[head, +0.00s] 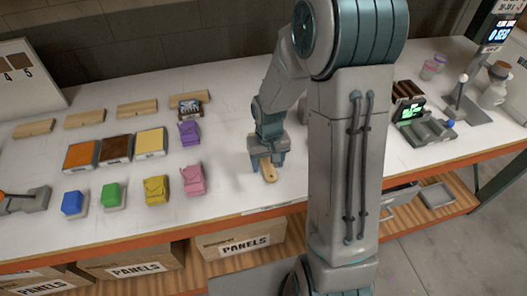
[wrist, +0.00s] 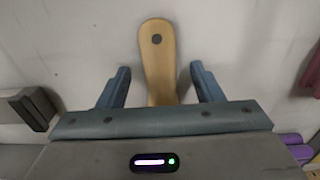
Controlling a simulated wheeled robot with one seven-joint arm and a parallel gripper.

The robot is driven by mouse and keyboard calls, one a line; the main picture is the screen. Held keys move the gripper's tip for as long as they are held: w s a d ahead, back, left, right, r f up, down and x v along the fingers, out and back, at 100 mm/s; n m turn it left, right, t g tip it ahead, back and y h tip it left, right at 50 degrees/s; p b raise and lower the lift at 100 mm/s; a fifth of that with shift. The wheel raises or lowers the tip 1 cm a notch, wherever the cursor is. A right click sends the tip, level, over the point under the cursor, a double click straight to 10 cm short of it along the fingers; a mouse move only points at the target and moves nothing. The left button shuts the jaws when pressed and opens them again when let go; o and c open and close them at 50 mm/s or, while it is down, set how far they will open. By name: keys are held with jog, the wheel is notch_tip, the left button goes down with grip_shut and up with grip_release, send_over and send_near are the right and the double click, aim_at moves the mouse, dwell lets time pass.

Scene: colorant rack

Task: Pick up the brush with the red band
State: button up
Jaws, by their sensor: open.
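A light wooden handle with a dark round hole near its end lies on the white table, in the head view (head: 269,174) and in the wrist view (wrist: 158,50). It looks like a brush handle; no red band shows, and its other end is hidden behind my gripper. My gripper (wrist: 160,76) is open, with one finger on each side of the handle and a gap to both. In the head view my gripper (head: 266,160) is pointed down over the handle, close to the table. Whether the fingers reach the table's height I cannot tell.
Left of my gripper stand pink (head: 194,180), purple (head: 189,133) and yellow (head: 156,189) bags, coloured blocks and several panels, orange (head: 81,155) among them. The table's front edge is close; bare table surrounds the handle.

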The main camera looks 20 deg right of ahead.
jog(key=shift+f, duration=0.15)
jog(key=c, duration=1.1)
